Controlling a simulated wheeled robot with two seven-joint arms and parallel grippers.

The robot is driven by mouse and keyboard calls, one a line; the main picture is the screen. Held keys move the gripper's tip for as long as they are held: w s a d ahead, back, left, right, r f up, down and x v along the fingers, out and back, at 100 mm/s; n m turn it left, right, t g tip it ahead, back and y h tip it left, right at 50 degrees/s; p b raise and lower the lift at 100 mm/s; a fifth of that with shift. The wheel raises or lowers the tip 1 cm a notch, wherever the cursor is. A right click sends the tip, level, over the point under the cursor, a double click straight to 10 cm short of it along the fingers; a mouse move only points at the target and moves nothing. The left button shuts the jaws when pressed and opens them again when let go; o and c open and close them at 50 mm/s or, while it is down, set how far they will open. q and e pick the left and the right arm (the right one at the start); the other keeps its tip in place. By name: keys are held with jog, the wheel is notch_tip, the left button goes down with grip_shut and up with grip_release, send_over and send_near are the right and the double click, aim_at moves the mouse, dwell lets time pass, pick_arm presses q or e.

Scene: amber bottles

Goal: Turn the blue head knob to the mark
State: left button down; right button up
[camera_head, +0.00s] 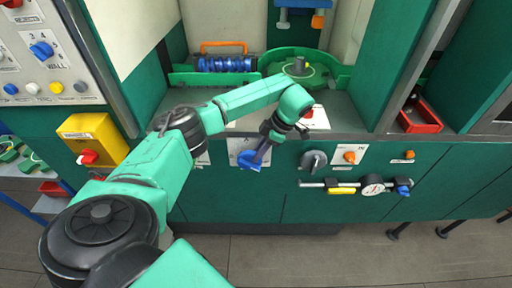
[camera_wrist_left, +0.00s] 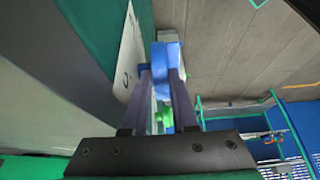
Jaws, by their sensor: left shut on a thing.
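The blue head knob (camera_head: 247,162) sits on a pale plate on the green front panel of the machine. My left gripper (camera_head: 261,154) reaches down to it from the right and is shut on it. In the left wrist view the blue knob (camera_wrist_left: 164,58) shows between the ends of my two dark fingers (camera_wrist_left: 160,76). The white plate (camera_wrist_left: 130,55) beside it carries a dark line, but I cannot tell which way the knob points against it. My right gripper is not in view.
To the right on the panel are a grey knob (camera_head: 314,161), an orange knob (camera_head: 350,156) and a rail with a gauge (camera_head: 373,185). A yellow box (camera_head: 92,138) with a red knob is at the left. Another blue knob (camera_head: 41,49) is on the upper-left panel. The floor in front is clear.

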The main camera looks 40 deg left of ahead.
pick_arm(q)
jog(key=shift+w+d+f, duration=0.1)
dwell(0.3)
jog(key=c, duration=1)
grip_release()
jog(key=p+v, duration=0.1)
jog(key=v, duration=0.6)
jog(key=p+v, duration=0.1)
jog(key=v, duration=0.6)
jog(key=shift+w+d+p, duration=0.3)
jog(key=shift+p, duration=0.1)
